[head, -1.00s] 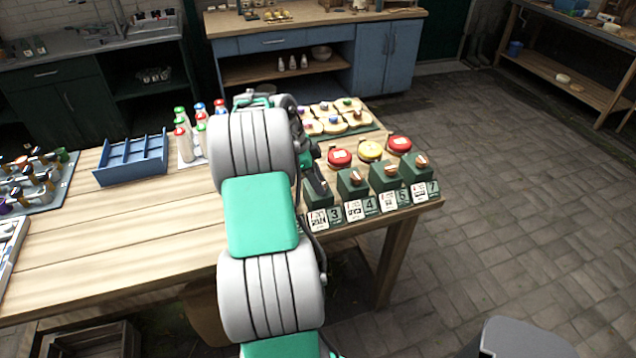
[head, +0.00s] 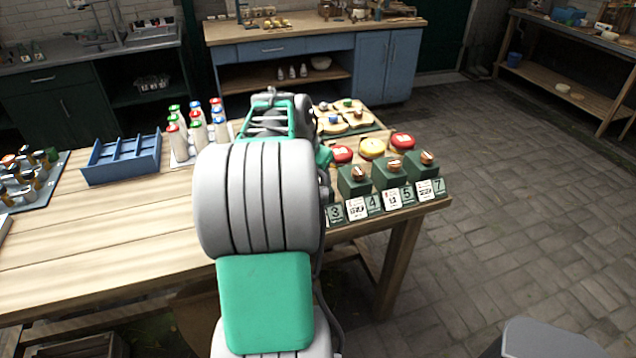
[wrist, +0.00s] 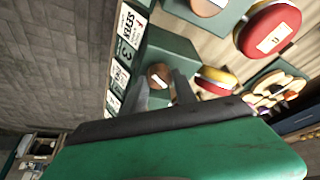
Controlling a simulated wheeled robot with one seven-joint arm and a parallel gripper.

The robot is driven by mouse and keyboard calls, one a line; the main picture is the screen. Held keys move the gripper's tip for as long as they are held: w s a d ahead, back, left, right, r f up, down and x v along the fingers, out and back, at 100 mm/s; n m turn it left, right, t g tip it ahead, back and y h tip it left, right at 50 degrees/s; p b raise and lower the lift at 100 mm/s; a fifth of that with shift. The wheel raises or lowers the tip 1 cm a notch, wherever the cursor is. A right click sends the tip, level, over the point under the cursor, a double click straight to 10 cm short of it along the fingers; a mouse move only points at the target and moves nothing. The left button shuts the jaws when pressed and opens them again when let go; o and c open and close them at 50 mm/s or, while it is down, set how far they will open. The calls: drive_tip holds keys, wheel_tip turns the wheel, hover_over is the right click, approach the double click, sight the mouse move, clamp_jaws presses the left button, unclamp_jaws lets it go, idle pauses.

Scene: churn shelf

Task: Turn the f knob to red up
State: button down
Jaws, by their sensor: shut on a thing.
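A row of dark green boxes with copper-coloured knobs stands along the table's right front edge. Three knobs show in the head view: a left one (head: 358,172), a middle one (head: 393,166) and a right one (head: 427,158). In the wrist view my gripper (wrist: 161,92) has its two dark fingers on either side of a copper knob (wrist: 158,73) on a green box (wrist: 178,52), shut on it. My arm hides that box in the head view. White cards and number plates, one reading 3 (wrist: 124,52), line the box fronts. I cannot read an f or see any red mark on the knob.
Red and yellow round discs, one yellow (head: 372,148), sit behind the boxes. A neighbouring knob (wrist: 208,5) is close to my gripper.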

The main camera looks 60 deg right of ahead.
drive_tip(key=n+t+b, duration=0.1)
drive_tip(key=n, duration=0.2)
drive_tip(key=shift+s+n, duration=0.15)
drive_tip(key=shift+n, duration=0.15)
drive_tip(key=shift+n+t+b, duration=0.65)
drive_tip(key=shift+n+t, duration=0.15)
drive_tip(key=shift+n, duration=0.6)
drive_tip(key=c, duration=1)
unclamp_jaws()
drive_tip(key=v, duration=0.7)
drive_tip(key=shift+r, duration=0.4)
drive_tip(key=shift+d, duration=0.15)
